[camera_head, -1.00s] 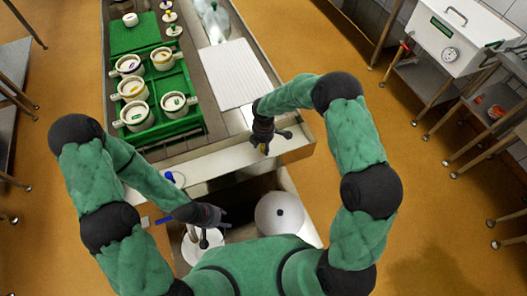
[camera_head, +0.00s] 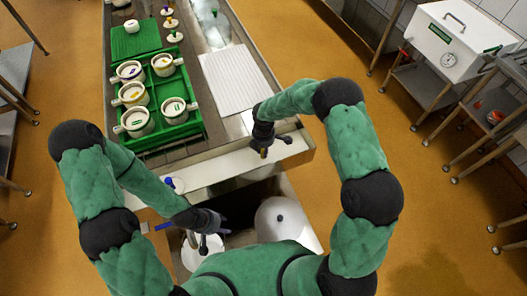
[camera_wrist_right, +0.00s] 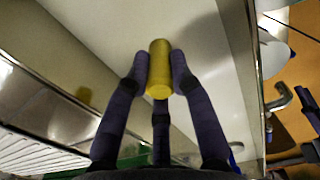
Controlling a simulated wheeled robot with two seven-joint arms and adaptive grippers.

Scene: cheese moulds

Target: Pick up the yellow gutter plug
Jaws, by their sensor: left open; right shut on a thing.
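The yellow gutter plug (camera_wrist_right: 160,70), a short yellow cylinder, is held between the dark fingers of my right gripper (camera_wrist_right: 160,75) in the right wrist view. A pale gutter surface lies behind it; I cannot tell how far the plug is from it. In the head view my right gripper (camera_head: 268,145) is over the near end of the bench, with only a small yellow bit of the plug (camera_head: 264,153) showing. My left gripper (camera_head: 205,242) is open and empty, low at the front over a white round object.
A green tray (camera_head: 195,123) with several white moulds stands on the bench, left of a ribbed white board (camera_head: 230,80). A white-topped round container (camera_head: 282,218) stands below the bench's near edge. A white box with a dial (camera_head: 465,35) is at the far right.

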